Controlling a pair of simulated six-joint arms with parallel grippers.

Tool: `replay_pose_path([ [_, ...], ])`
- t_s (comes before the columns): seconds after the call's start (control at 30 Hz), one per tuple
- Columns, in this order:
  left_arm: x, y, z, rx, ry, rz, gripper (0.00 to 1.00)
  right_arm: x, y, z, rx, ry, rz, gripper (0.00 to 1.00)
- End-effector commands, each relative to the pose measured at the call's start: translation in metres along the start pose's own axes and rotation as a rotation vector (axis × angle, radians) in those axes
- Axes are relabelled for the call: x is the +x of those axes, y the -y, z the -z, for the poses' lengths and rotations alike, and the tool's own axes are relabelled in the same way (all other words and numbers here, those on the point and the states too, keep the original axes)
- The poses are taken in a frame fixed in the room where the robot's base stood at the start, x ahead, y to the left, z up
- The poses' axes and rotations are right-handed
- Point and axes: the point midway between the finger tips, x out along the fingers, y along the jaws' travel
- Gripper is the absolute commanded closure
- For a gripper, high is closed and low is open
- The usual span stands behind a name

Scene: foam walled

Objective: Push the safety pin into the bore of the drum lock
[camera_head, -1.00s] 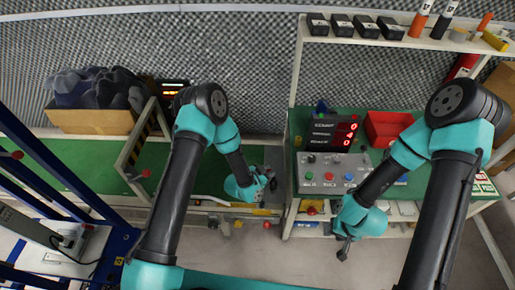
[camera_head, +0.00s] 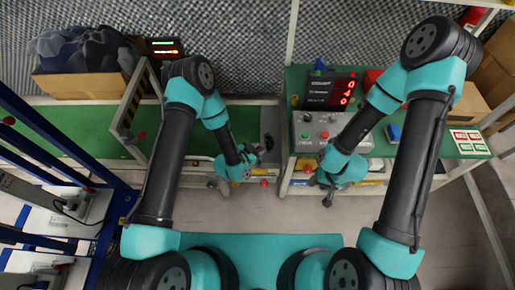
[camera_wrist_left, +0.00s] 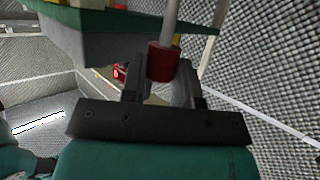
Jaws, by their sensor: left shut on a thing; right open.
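My left gripper (camera_head: 255,153) is over the right end of the green conveyor in the head view. In the left wrist view its jaws (camera_wrist_left: 161,78) are shut on a red cylindrical piece with a pale grey rod, which looks like the safety pin (camera_wrist_left: 162,62). The pin is too small to make out in the head view. A grey plate with a dark round part (camera_head: 268,142) sits just right of the left gripper; I cannot tell whether it is the drum lock, and no bore shows. My right gripper (camera_head: 328,199) is open, in front of the control console.
The control console (camera_head: 330,132) with coloured buttons and a red-digit display (camera_head: 333,90) stands on the right bench. A cardboard box (camera_head: 85,82) of dark lumps is at the left. Grey floor lies in front.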

Motion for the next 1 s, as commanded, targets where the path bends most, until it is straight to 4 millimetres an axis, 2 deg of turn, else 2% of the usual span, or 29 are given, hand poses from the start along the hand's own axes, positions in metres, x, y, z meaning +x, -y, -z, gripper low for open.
replay_pose_path([
  [0.6, 0.017, 0.0, -0.041, -0.001, 0.0, 0.001, 0.95, 0.0, 0.0, 0.0, 0.0, 0.0, 0.0, 0.57],
  [1.0, 0.019, 0.0, -0.046, 0.0, 0.0, 0.0, 0.95, 0.0, 0.0, 0.0, 0.0, 0.0, 0.0, 0.57],
])
